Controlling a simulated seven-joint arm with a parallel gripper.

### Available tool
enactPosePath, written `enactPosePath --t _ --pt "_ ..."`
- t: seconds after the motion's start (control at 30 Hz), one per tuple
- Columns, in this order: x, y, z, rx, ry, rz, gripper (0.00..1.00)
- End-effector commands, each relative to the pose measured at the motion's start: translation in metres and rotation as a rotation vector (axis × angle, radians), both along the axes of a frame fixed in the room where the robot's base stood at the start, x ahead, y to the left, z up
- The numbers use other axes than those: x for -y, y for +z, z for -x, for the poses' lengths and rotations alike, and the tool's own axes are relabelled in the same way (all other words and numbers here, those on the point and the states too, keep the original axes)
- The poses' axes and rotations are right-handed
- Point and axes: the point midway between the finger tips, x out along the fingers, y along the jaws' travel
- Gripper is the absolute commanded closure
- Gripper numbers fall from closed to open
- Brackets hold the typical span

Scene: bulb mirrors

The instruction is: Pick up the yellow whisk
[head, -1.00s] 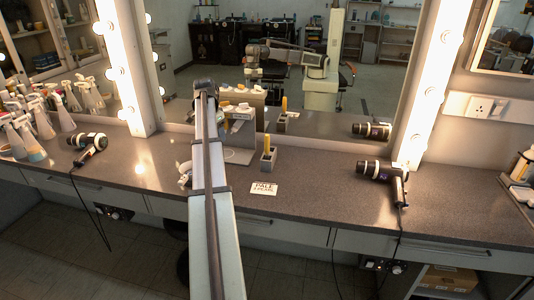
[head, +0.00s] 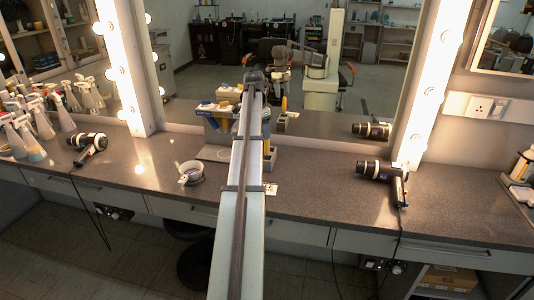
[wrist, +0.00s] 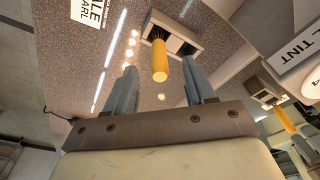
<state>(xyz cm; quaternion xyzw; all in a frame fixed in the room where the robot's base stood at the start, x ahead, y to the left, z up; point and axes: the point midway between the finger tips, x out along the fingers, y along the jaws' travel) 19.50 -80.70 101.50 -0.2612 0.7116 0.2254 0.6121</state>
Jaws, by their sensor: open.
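The yellow whisk (wrist: 160,62) shows in the wrist view as a yellow handle rising from a pale square holder (wrist: 182,25). Its lower end is hidden inside the holder. My gripper (wrist: 160,74) is open, one grey finger on each side of the handle in the picture. The handle's end appears between the fingertips, with gaps on both sides; I cannot tell the depth exactly. In the head view my arm covers the whisk and my gripper.
A white lettered card (wrist: 92,12) lies beside the holder. A box lettered TINT (wrist: 285,50) stands at right. The mirror (head: 370,75) rises behind the counter (head: 320,180).

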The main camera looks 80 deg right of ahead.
Motion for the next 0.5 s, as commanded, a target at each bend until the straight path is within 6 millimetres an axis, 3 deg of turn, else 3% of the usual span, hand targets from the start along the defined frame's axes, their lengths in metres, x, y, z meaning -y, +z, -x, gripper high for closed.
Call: enactPosePath --t 0.1,0.5 --pt "0.001 -0.013 0.002 0.0 0.0 0.0 0.46" --pt "0.005 -0.033 0.008 0.001 0.001 0.001 0.46"
